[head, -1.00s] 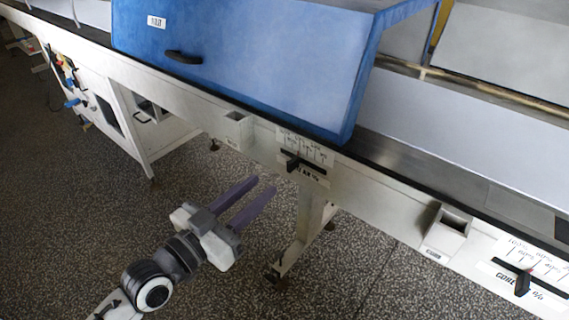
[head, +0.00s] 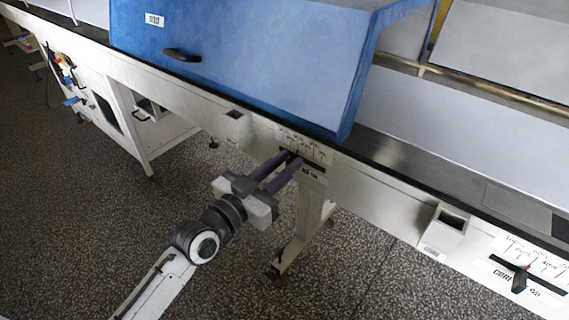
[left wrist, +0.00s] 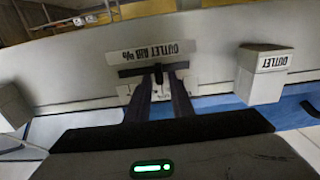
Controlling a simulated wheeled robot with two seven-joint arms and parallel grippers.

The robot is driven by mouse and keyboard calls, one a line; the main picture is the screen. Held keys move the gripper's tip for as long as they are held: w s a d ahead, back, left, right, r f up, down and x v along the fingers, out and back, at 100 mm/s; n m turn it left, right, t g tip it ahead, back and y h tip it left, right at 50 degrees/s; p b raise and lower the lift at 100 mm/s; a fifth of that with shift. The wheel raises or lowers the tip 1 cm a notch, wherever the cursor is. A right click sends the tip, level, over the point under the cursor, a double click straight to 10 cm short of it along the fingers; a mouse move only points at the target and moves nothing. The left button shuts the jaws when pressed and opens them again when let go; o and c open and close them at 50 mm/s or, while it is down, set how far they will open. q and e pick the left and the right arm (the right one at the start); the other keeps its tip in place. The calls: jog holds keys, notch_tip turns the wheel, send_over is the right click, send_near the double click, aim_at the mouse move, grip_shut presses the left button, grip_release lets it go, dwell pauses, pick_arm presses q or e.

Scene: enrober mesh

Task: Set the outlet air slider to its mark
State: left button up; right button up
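The outlet air slider panel (head: 318,155) is on the machine's front rail, with a printed scale above a dark slot. In the left wrist view its label (left wrist: 152,53) reads "OUTLET AIR %" upside down. The dark slider knob (left wrist: 158,73) shows between my fingertips; in the head view the fingers largely cover it. My left gripper (head: 292,160) is at the slot, its two purple fingers on either side of the knob with a narrow gap between them. It also shows in the left wrist view (left wrist: 160,80). The target mark cannot be made out. My right gripper is out of view.
A small box (head: 237,126) sticks out of the rail left of the panel; in the left wrist view a box (left wrist: 262,75) is labelled "OUTLET". Another box (head: 447,231) and a second slider (head: 522,277) are to the right. A blue hood (head: 240,60) stands above.

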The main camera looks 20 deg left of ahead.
pick_arm(q)
grip_shut()
jog(key=shift+s+d+r+p, duration=0.15)
jog(key=shift+s+d+p, duration=0.1)
jog(key=shift+d+p, duration=0.4)
jog(key=shift+s+d+p, duration=0.1)
jog(key=shift+d+p, duration=0.2)
jog(key=shift+d, duration=0.1)
jog(key=shift+o, duration=1.6)
grip_release()
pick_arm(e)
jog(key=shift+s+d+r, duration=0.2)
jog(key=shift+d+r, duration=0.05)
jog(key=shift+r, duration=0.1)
